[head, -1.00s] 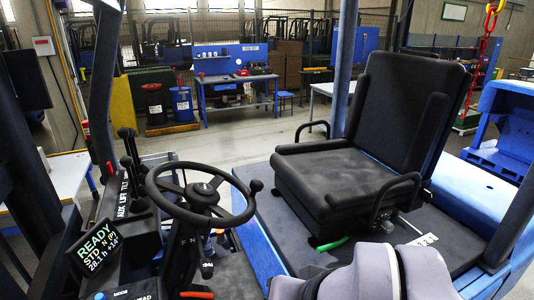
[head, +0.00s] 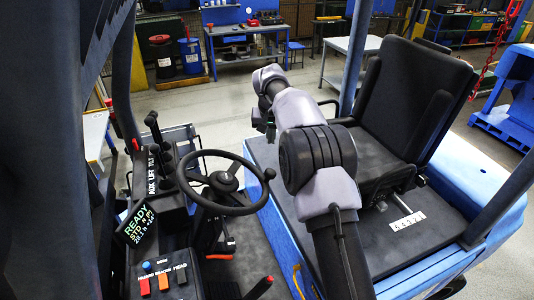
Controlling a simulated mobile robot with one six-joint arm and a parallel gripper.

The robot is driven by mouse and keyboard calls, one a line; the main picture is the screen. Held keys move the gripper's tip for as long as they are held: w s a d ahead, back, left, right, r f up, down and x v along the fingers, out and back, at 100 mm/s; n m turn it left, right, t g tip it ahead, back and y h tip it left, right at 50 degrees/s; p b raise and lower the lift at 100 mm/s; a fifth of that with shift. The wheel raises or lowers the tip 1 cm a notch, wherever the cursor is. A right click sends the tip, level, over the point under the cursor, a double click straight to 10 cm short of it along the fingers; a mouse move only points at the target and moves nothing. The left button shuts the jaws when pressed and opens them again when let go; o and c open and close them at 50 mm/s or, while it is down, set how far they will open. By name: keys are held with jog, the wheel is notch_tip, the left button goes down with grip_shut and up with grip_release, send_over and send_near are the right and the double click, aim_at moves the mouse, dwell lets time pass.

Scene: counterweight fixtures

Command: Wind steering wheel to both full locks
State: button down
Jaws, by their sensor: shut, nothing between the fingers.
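The black steering wheel (head: 222,209) stands on its column at the left of the cab, left of my arm. Its spinner knob (head: 269,174) sits at the right side of the rim. My gripper (head: 269,131) is small and dark at the far end of my arm, above and behind the wheel as seen here. It is shut and empty, and apart from the wheel and knob. Its fingertips are hard to make out.
The black seat (head: 412,105) stands to the right, partly behind my arm. Hydraulic levers (head: 157,135) and a display reading READY (head: 136,222) are left of the wheel. A blue workbench (head: 245,42) stands far behind. Blue cab posts (head: 361,45) rise around the floor plate.

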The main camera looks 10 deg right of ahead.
notch_tip(320, 180, down, 11)
jog(key=p, duration=0.3)
jog(key=shift+s, duration=0.15)
dwell(0.3)
jog(key=shift+s+r, duration=0.1)
